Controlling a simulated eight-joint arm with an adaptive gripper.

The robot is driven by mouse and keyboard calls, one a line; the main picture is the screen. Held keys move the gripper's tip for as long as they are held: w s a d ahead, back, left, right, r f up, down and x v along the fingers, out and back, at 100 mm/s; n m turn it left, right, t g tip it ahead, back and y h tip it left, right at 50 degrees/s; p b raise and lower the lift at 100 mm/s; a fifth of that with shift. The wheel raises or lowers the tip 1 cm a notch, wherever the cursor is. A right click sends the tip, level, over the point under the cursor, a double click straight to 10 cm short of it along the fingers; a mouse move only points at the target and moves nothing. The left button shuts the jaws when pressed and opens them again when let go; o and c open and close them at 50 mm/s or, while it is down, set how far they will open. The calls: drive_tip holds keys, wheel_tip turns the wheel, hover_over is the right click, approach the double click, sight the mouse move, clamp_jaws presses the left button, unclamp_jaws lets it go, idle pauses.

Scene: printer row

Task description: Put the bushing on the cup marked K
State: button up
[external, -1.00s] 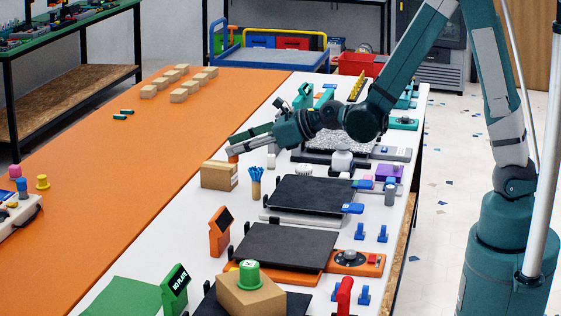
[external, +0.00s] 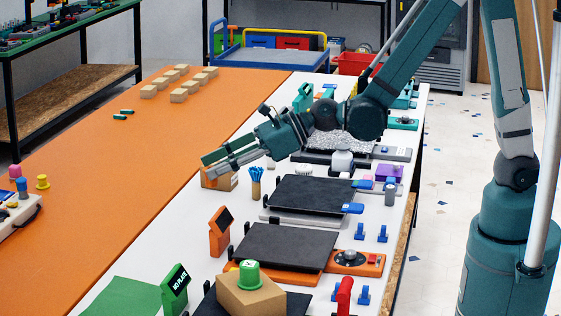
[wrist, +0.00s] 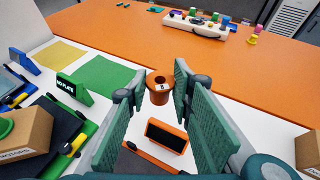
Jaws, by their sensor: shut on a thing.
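My gripper (wrist: 159,82) is shut on an orange bushing (wrist: 160,95) with a wide rim, a dark hole and a small white label. The bushing sits between the fingertips, clear of the table below. A green cup (external: 248,274) with a white mark stands upright on a brown box (external: 251,296) in the foreground. Its mark is too small to read surely. Only the cup's edge shows at the wrist view's left (wrist: 5,127).
An orange stand (external: 219,232), a green sign stand (external: 174,290) and black plates (external: 275,247) line the white strip. The orange table (external: 130,190) is mostly clear, with a tray of small coloured pieces (external: 20,210) at left.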

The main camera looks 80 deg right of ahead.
drive_tip(key=s+a+r+n+g+y+p, duration=0.15)
drive_tip(key=s+a, duration=0.25)
drive_tip(key=a, duration=0.4)
drive_tip(key=s+a+r+n+y, duration=0.2)
drive_tip(key=s+a, duration=0.2)
drive_tip(key=a, duration=0.4)
wheel_tip(320, 180, up, 4)
drive_tip(key=n+g+y+p, duration=0.2)
drive_tip(key=g, duration=0.1)
hover_over(255, 261)
drive_tip(key=shift+f, duration=0.2)
drive_tip(key=shift+f+b, duration=0.1)
drive_tip(key=shift+b, duration=0.2)
drive_tip(key=shift+t, duration=0.25)
drive_tip(key=shift+f+b, duration=0.65)
drive_tip(key=shift+f, duration=2.15)
drive_tip(key=shift+f, duration=0.15)
drive_tip(key=shift+f+b, duration=0.5)
drive_tip(key=shift+f, duration=1.45)
drive_tip(key=shift+f, duration=0.2)
drive_tip(key=o, duration=0.7)
